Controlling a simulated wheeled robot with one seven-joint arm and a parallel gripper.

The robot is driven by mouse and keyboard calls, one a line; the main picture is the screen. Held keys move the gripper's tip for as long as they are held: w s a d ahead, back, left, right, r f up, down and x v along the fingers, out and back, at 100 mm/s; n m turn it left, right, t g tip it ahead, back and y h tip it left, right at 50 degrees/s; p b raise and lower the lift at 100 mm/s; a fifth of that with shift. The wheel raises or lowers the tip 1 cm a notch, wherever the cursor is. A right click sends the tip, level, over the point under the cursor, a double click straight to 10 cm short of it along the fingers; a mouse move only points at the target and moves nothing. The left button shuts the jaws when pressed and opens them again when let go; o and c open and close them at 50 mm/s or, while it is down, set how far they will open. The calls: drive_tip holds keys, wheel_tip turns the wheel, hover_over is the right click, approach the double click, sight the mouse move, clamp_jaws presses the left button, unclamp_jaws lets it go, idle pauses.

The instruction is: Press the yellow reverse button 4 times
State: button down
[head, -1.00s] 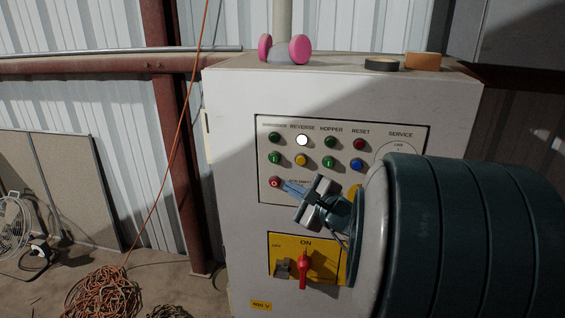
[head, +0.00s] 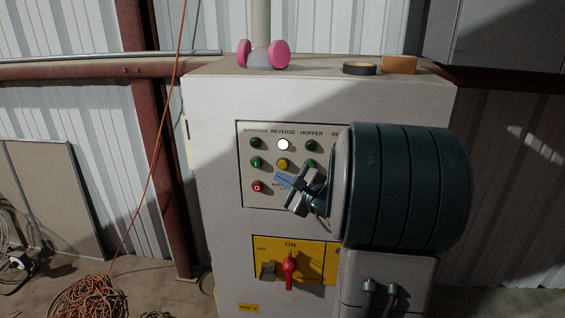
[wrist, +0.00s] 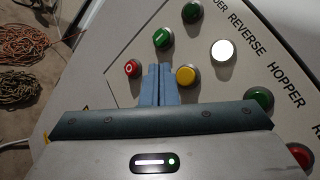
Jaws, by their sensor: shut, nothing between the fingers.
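The yellow button (head: 283,164) sits in the REVERSE column of the white control panel, below a lit white lamp (head: 283,145). In the wrist view the yellow button (wrist: 186,76) is just right of my fingertips, and the white lamp (wrist: 223,51) is farther up and right. My gripper (head: 281,180) is shut and empty, its blue fingers together, just below the yellow button in the head view. In the wrist view my gripper (wrist: 160,70) points at the panel between the red button and the yellow one. I cannot tell whether the fingertips touch the panel.
Around it are a green button (head: 256,162), a red O button (head: 258,187) and a green HOPPER button (head: 310,163). A red rotary switch (head: 290,265) is below. Pink earmuffs (head: 265,54), black tape (head: 360,68) and an orange block (head: 399,64) lie on the cabinet top.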

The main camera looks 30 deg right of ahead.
sight(283, 164)
drive_tip(key=shift+w+d+b, duration=0.25)
drive_tip(key=shift+w+d, duration=0.2)
drive_tip(key=shift+w, duration=0.2)
drive_tip(key=shift+w+d+b, duration=0.2)
drive_tip(key=shift+w+d, duration=0.25)
drive_tip(key=shift+w, duration=0.2)
idle(1.1)
drive_tip(key=shift+w+d+b, duration=0.2)
drive_tip(key=shift+w+b, duration=0.15)
drive_tip(key=shift+b, duration=0.05)
drive_tip(key=shift+w+d, duration=0.25)
drive_tip(key=shift+w, duration=0.1)
idle(0.7)
drive_tip(key=shift+s+b, duration=0.1)
drive_tip(key=shift+b, duration=0.25)
drive_tip(key=shift+s+a+b, duration=0.45)
drive_tip(key=shift+s+b, duration=0.05)
drive_tip(key=shift+s, duration=0.15)
